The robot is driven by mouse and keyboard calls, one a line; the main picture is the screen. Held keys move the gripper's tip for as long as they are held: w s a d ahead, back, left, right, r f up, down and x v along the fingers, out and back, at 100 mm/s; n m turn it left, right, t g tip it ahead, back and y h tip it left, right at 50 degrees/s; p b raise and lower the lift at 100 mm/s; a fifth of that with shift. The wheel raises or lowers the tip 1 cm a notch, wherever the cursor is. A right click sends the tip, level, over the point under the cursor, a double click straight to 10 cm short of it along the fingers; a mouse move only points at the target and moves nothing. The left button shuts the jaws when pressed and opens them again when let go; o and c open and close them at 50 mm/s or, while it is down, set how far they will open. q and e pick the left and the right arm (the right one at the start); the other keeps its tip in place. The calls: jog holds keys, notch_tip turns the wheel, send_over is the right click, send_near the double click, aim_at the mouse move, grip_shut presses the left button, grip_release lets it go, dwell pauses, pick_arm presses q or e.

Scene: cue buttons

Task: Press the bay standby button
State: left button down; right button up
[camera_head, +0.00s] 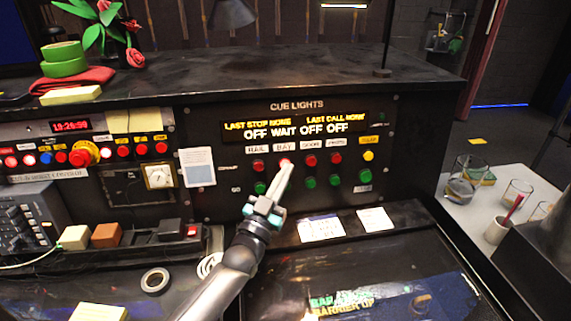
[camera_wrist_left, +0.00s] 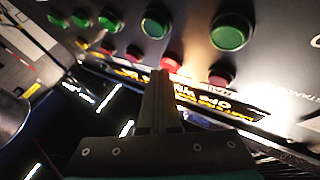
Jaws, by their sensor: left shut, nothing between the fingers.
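The cue lights panel (camera_head: 215,205) has a row of red buttons above a row of green ones. The red bay button (camera_head: 284,162) sits under the BAY label, second from the left. It also shows in the upside-down left wrist view (camera_wrist_left: 172,61). My left gripper (camera_head: 288,167) is shut and empty, its fingertips at the red bay button and partly covering it. In the left wrist view its tips (camera_wrist_left: 160,74) overlap that button's edge; I cannot tell whether they touch. The display (camera_head: 297,129) reads "OFF WAIT OFF OFF", with WAIT second. The right gripper is not in view.
The red rail button (camera_head: 257,167) and red door button (camera_head: 310,160) flank the bay button closely. Green buttons (camera_head: 309,181) lie just below, and a yellow button (camera_head: 369,156) is at right. Paper cards (camera_head: 321,228) and a tape roll (camera_head: 155,281) lie on the desk.

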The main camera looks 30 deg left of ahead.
pick_arm(q)
jog(key=shift+s+d+p, duration=0.4)
jog(key=shift+s+p, duration=0.05)
jog(key=shift+s, duration=0.05)
jog(key=shift+s+d+r+p, duration=0.25)
jog(key=shift+s+d+p, duration=0.55)
jog(key=shift+s, duration=0.2)
jog(key=shift+s+d+r+p, duration=0.2)
jog(key=shift+s+d+p, duration=0.5)
jog(key=shift+s+p, duration=0.25)
